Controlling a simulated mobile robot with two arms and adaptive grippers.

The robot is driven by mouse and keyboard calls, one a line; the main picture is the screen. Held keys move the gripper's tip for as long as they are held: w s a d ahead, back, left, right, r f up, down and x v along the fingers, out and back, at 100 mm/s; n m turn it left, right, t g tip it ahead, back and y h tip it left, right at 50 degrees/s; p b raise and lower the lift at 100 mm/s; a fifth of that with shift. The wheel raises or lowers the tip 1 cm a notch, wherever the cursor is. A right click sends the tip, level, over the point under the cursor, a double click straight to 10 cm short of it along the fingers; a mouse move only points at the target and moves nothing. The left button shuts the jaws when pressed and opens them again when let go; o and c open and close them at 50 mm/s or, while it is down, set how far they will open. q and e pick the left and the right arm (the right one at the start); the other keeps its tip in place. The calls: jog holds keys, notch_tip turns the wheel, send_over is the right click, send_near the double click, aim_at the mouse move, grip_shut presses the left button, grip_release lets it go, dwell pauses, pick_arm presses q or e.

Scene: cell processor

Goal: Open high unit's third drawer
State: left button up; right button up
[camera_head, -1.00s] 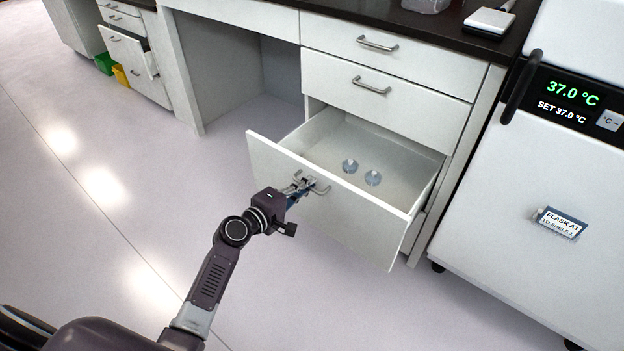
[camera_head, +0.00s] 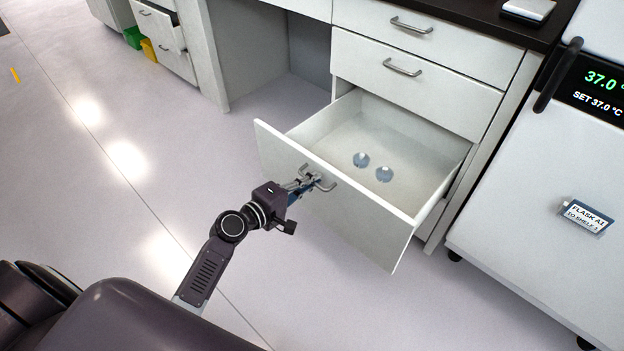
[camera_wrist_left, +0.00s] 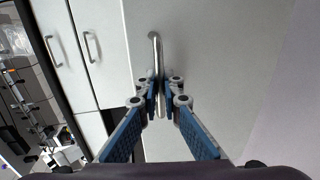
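The third drawer (camera_head: 343,216) of the white high unit is pulled far out, with its inside showing. Two small clear round items (camera_head: 373,167) lie on its floor. My left gripper (camera_head: 310,184) is at the drawer's metal handle (camera_head: 322,184). In the left wrist view the blue-padded fingers (camera_wrist_left: 160,98) stand on both sides of the handle bar (camera_wrist_left: 156,55) and close in on it. My right gripper is not in view.
Two shut drawers (camera_head: 415,75) sit above the open one. A white incubator (camera_head: 530,200) with a lit display stands to the right. The floor (camera_head: 130,190) left of the drawer is clear. Another drawer unit (camera_head: 165,45) with green and yellow bins is at the far left.

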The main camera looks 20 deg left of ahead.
pick_arm(q)
jog(key=shift+o, duration=0.8)
jog(key=v, duration=1.2)
jog(key=shift+d, duration=0.15)
